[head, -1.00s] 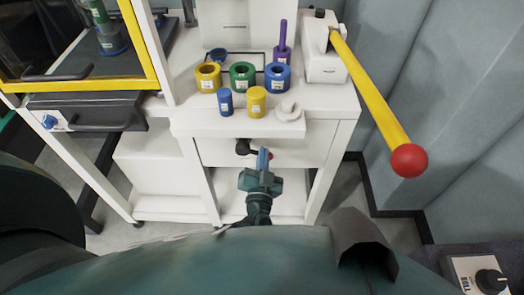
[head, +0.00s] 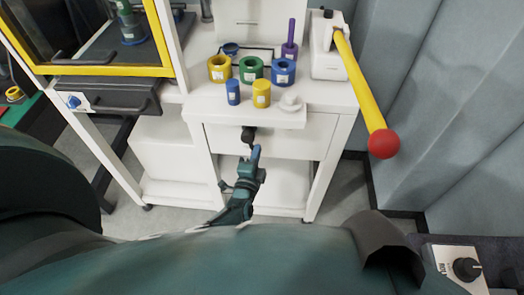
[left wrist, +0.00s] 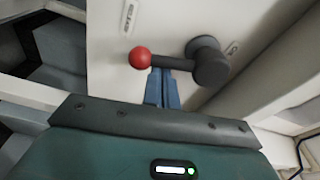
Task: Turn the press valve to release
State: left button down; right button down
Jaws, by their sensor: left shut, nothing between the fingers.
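The press valve is a dark grey hub (left wrist: 208,62) with a short lever ending in a red ball (left wrist: 139,57), on the white panel under the bench top. In the left wrist view the lever points left from the hub. My left gripper (left wrist: 162,88) is shut and empty, its blue fingertips at the lever's lower side between ball and hub; whether they touch cannot be told. In the head view the dark valve hub (head: 249,134) shows just above my left gripper's tips (head: 256,151), and the red ball is not visible. My right gripper is not in view.
A hand press (head: 329,45) with a long yellow lever (head: 360,80) stands at the bench's right, its red knob overhanging. Coloured rings and cylinders (head: 262,93) stand on the bench top (head: 205,75). A yellow-framed cabinet (head: 100,70) is at left. An open shelf lies below the valve.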

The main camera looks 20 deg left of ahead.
pick_arm(q)
jog(key=shift+s+a+f+m, duration=0.15)
jog(key=shift+a+f+m, duration=0.05)
jog(key=shift+a+m, duration=0.3)
jog(key=shift+a, duration=0.1)
jog(key=shift+s, duration=0.15)
dwell(0.3)
jog(key=s+d+p, duration=0.1)
jog(key=s, duration=0.6)
dwell(0.6)
